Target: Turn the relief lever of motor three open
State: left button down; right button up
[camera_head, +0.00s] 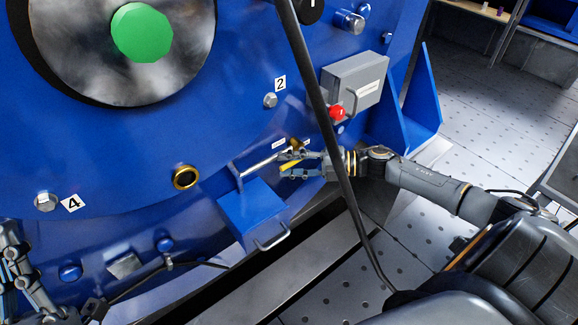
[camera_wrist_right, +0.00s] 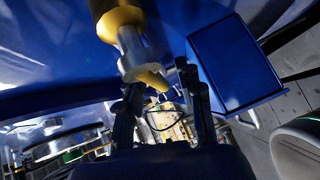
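The relief lever (camera_head: 290,165) is a small yellow handle beside a silver pipe (camera_head: 262,164) on the lower right of the blue motor housing. My right gripper (camera_head: 288,164) is at the lever, with its two fingers apart. In the right wrist view, the lever's yellow end (camera_wrist_right: 153,78) shows near and between the open fingertips (camera_wrist_right: 164,85), below a silver stem and a yellow fitting (camera_wrist_right: 120,22). I cannot tell whether a finger touches it. My left gripper (camera_head: 20,270) shows only partly at the lower left edge, away from the lever.
A blue box with a handle (camera_head: 252,212) sits just below the lever; it also shows in the wrist view (camera_wrist_right: 232,62). A grey box (camera_head: 354,82) and red button (camera_head: 337,112) are above right. A dark cable (camera_head: 318,100) crosses before my right arm. Labels 2 and 4 mark bolts.

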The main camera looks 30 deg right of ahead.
jog(key=shift+w+a, duration=0.1)
jog(key=shift+a, duration=0.05)
grip_shut()
dwell(0.4)
